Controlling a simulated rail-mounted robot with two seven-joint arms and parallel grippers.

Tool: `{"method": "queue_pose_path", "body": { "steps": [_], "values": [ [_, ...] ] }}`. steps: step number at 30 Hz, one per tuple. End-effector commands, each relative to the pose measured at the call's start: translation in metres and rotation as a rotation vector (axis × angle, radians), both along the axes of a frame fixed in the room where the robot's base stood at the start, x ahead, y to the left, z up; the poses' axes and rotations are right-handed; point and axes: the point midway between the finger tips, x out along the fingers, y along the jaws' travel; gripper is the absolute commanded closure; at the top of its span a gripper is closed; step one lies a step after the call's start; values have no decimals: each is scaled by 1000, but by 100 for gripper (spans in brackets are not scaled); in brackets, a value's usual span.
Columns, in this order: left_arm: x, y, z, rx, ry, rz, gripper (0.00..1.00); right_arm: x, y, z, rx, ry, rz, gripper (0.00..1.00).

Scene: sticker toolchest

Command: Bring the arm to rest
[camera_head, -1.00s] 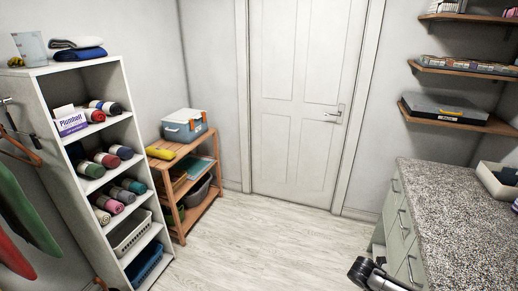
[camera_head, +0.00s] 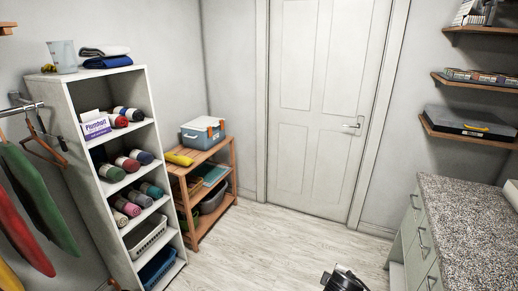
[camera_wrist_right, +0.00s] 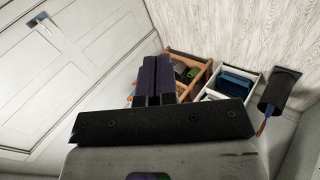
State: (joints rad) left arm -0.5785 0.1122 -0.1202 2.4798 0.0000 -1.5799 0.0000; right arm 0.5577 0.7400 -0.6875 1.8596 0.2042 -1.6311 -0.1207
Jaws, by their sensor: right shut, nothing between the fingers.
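My right gripper (camera_wrist_right: 158,78) shows in the right wrist view. Its two dark fingers lie side by side, shut, with nothing between them. They point towards the wooden rack (camera_wrist_right: 202,78) and the white shelf unit (camera_wrist_right: 248,82), apart from both. In the head view only a black and silver part of my arm shows at the bottom edge, right of centre, above the floor. Its fingers cannot be made out there. My left gripper is in neither view.
In the head view the white shelf unit (camera_head: 105,172) and wooden rack (camera_head: 193,204) stand left, near hanging clothes (camera_head: 45,205). A closed white door (camera_head: 328,105) is behind. A speckled counter (camera_head: 465,215) over drawers stands right, below wall shelves (camera_head: 465,135). The floor (camera_head: 270,250) between is clear.

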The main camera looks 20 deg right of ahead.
Motion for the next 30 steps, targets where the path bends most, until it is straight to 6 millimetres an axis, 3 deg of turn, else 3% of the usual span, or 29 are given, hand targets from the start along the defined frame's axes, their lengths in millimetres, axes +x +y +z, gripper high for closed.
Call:
{"method": "queue_pose_path", "body": {
  "steps": [1,3,7,11,14,21,27,30],
  "values": [
    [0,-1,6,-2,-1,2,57,-10,38,18,109,-100,13,100],
    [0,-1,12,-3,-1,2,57,-30,74,38,243,-209,18,100],
    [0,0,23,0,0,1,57,-78,109,60,421,-305,10,100],
    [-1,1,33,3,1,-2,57,-129,117,59,551,-312,-67,100],
    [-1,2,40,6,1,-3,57,-168,118,46,627,-266,-148,100],
    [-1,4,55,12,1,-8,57,-256,122,-13,703,-57,-344,100],
    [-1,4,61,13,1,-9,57,-309,131,-39,711,78,-410,100],
    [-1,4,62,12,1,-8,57,-323,131,-45,704,110,-422,100]
  ]
}}
